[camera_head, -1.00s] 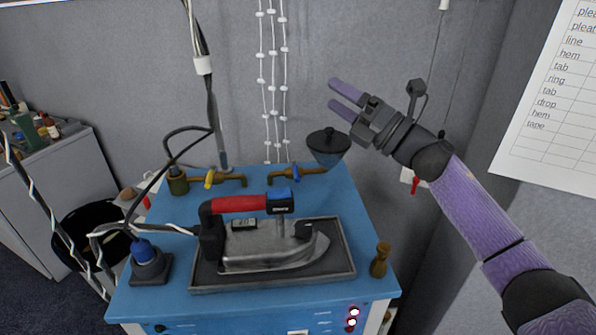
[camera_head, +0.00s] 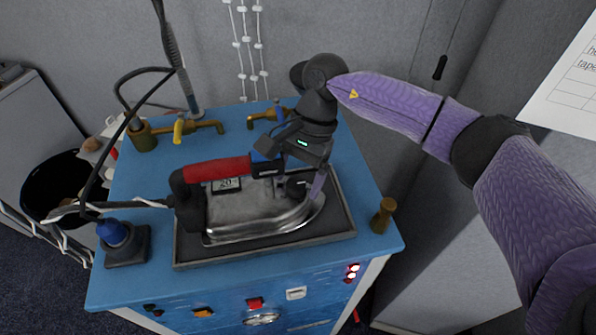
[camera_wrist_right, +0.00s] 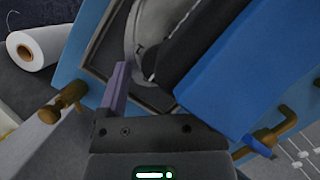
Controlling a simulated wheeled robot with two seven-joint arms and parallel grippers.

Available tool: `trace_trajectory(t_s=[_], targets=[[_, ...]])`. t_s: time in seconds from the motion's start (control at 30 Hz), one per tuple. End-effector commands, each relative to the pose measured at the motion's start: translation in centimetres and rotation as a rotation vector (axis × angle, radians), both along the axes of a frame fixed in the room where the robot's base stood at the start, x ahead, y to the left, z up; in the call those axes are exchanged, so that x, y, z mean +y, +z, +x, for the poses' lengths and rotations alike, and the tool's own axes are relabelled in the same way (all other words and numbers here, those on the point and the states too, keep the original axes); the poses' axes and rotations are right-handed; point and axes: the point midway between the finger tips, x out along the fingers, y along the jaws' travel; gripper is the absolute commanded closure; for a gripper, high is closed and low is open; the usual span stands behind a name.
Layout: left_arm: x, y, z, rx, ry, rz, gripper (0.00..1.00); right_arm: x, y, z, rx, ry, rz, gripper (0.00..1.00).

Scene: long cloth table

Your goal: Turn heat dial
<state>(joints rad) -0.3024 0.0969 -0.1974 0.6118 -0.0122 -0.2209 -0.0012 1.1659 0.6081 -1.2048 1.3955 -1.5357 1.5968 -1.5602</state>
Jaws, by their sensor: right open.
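The steam iron (camera_head: 262,216) with red handle (camera_head: 218,169) and blue handle end (camera_head: 266,165) rests in a dark tray (camera_head: 343,223) on the blue cabinet. A black knob (camera_head: 297,187) stands on the iron near its nose; I cannot tell for sure that it is the heat dial. My right gripper (camera_head: 303,181) is open, pointing down over the iron's nose. One purple finger reaches down just right of the knob; the other is hidden. In the right wrist view, that finger (camera_wrist_right: 116,90) is beside the metal body (camera_wrist_right: 147,35), and a large blue block hides the other side. My left gripper is not in view.
Brass taps with yellow (camera_head: 179,131) and blue levers stand behind the tray. A wooden peg (camera_head: 382,215) is right of it, a blue-topped black stand (camera_head: 122,240) left. A cable runs to the handle's left end. The cabinet front has controls and a round silver piece (camera_head: 262,319).

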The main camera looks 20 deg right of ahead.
Motion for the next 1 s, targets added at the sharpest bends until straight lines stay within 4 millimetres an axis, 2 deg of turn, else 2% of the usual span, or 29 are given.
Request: trace_trajectory(t_s=[0.2, 0.23, 0.6, 0.63, 1.0], targets=[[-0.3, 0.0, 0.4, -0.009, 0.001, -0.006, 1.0, 0.0, -0.1, 0.0, 0.001, 0.0, 0.001, 0.14], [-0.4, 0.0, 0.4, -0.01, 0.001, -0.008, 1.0, 0.0, -0.1, 0.0, 0.001, 0.0, 0.001, 0.19], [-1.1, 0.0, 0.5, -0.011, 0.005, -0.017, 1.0, 0.0, -0.1, 0.0, 0.001, -0.001, 0.001, 0.97], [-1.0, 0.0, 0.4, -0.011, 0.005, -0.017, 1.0, 0.0, -0.1, 0.0, 0.001, -0.001, 0.001, 1.0], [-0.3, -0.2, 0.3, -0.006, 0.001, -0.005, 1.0, 0.0, -0.1, -0.1, 0.001, -0.066, 0.001, 1.0]])
